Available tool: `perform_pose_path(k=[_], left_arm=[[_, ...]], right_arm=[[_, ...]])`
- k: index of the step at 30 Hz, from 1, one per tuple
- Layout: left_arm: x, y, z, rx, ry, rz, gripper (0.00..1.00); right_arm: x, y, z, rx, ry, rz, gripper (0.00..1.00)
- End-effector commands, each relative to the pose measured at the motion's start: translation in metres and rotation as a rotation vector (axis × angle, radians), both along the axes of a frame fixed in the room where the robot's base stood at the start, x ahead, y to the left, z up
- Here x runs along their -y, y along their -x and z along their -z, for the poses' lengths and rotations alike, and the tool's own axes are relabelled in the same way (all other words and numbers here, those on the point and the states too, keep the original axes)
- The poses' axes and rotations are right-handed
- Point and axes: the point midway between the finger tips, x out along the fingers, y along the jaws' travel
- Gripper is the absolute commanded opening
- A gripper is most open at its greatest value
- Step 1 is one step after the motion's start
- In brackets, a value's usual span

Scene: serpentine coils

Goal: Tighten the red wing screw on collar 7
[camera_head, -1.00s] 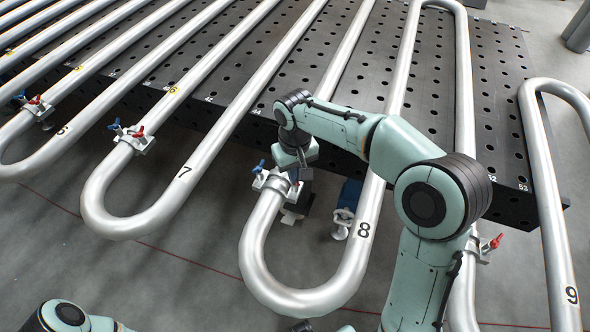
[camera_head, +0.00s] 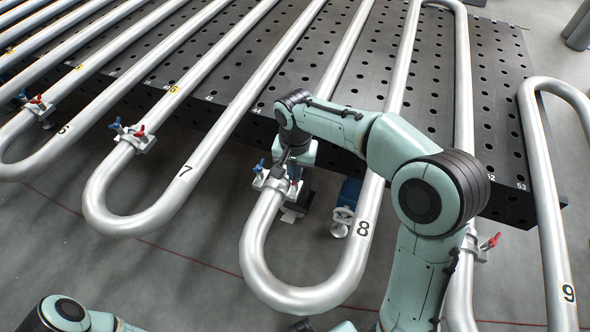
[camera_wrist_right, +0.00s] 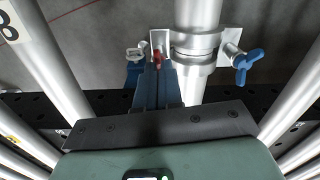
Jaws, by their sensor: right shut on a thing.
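My right gripper (camera_head: 291,178) is at the collar (camera_head: 268,180) on the left leg of the pipe bend marked 8. The same collar shows in the right wrist view (camera_wrist_right: 194,44). Its fingers (camera_wrist_right: 155,85) are shut on the red wing screw (camera_wrist_right: 157,60), mostly hidden in the head view. A blue wing screw (camera_wrist_right: 247,64) stands on the collar's other side, also seen in the head view (camera_head: 259,166). Another collar (camera_head: 135,140), with its own blue and red screws, sits on the bend marked 7. My left gripper is out of view.
The dark perforated table (camera_head: 440,100) lies behind under several long silver pipes. A blue and silver fitting (camera_head: 345,205) stands just right of the held collar. Another red wing screw (camera_head: 490,242) is at the right. The grey floor in front is open.

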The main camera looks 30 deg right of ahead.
Motion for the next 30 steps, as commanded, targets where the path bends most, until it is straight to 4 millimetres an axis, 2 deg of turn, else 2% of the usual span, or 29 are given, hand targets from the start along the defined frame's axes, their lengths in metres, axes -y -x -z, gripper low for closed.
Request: perform_pose_path(k=[1,14,17,18,26,30], left_arm=[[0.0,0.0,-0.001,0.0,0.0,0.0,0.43],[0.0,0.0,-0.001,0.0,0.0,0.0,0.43],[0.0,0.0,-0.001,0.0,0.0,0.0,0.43],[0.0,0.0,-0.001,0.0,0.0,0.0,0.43],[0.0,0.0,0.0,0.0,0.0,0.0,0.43],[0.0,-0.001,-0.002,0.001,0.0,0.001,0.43]], right_arm=[[0.001,-0.002,-0.004,0.013,0.0,0.008,0.0],[0.001,-0.002,-0.004,0.013,0.0,0.017,0.0],[0.001,-0.002,-0.004,0.013,-0.001,0.016,0.29],[0.0,-0.002,-0.004,0.011,-0.001,0.016,0.32],[0.0,-0.001,-0.002,0.004,0.0,0.015,0.32],[0.0,-0.001,-0.012,0.007,0.0,0.015,0.32]])
